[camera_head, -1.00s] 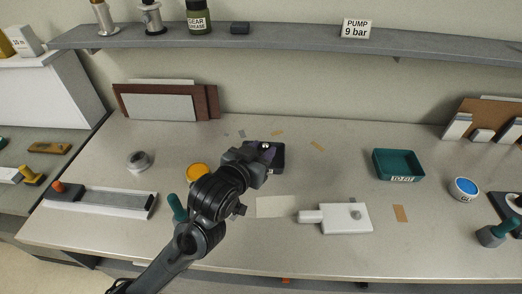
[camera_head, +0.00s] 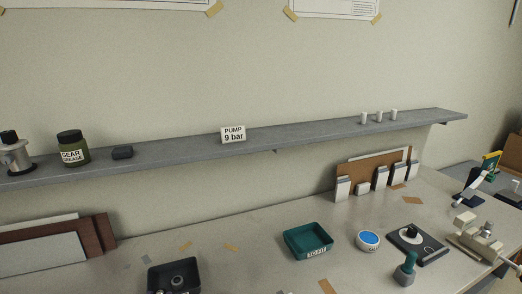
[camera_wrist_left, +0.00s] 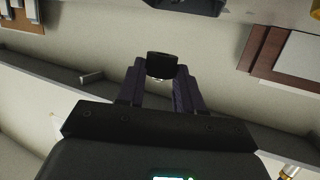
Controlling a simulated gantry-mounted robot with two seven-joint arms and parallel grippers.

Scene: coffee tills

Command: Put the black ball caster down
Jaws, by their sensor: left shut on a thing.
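The black ball caster (camera_wrist_left: 160,66) is a short black cylinder with a paler lower end in the left wrist view. My left gripper (camera_wrist_left: 161,80) is shut on it, with its dark purple fingers on either side. A dark tray (camera_head: 153,284) sits at the bottom of the head view with a round black piece (camera_head: 179,280) with a grey centre in it. A teal tray (camera_head: 290,242) labelled "TO FIT" stands on the bench to its right. Neither gripper shows in the head view.
A grey shelf (camera_head: 190,154) with a grease jar (camera_head: 71,148) and a "PUMP 9 bar" sign (camera_head: 233,134) runs along the wall. A white bowl with blue contents (camera_head: 368,241) and a black plate with a knob (camera_head: 417,245) stand right of the teal tray.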

